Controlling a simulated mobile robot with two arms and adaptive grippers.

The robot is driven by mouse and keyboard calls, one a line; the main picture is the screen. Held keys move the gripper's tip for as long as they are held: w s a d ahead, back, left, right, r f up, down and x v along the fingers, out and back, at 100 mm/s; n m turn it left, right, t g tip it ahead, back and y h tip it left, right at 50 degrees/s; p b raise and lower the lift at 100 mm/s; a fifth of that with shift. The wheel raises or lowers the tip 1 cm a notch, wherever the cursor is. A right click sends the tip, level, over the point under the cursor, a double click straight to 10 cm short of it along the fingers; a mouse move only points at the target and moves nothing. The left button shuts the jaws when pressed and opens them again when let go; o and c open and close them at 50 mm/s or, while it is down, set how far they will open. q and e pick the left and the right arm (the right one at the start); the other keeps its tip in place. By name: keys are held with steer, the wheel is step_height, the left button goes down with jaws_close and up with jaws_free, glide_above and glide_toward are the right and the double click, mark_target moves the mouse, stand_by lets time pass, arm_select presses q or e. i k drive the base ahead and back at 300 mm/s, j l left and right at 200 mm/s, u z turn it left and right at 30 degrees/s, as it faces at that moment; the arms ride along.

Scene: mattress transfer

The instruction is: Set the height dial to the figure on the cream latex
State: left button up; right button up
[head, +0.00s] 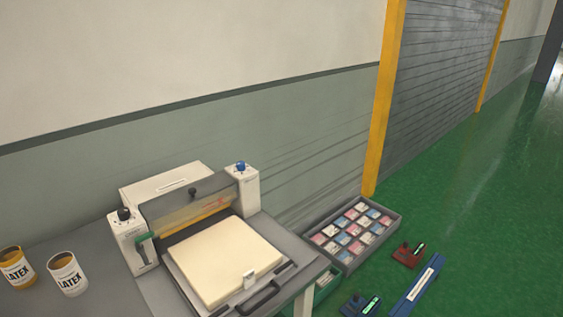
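A cream slab (225,262) lies flat on the tray of a grey and white machine on the table. A small pale tag (249,279) sits on its front edge; any figure is too small to read. Two cans read LATEX, a yellow one (17,268) and a whitish one (67,274); no figure on them is legible. The machine has a black knob (123,214) on its left post and a blue knob (240,167) on its right post. I cannot tell which is the height dial, or its setting. Neither gripper is in view.
A grey tray (394,222) of pink and blue cards is right of the table (95,228). A red device (408,254), a blue device (361,304) and a blue bar (419,284) lie farther right. Green floor beyond is open.

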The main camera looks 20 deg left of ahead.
mark_target(240, 164)
steer(key=u, duration=1.4)
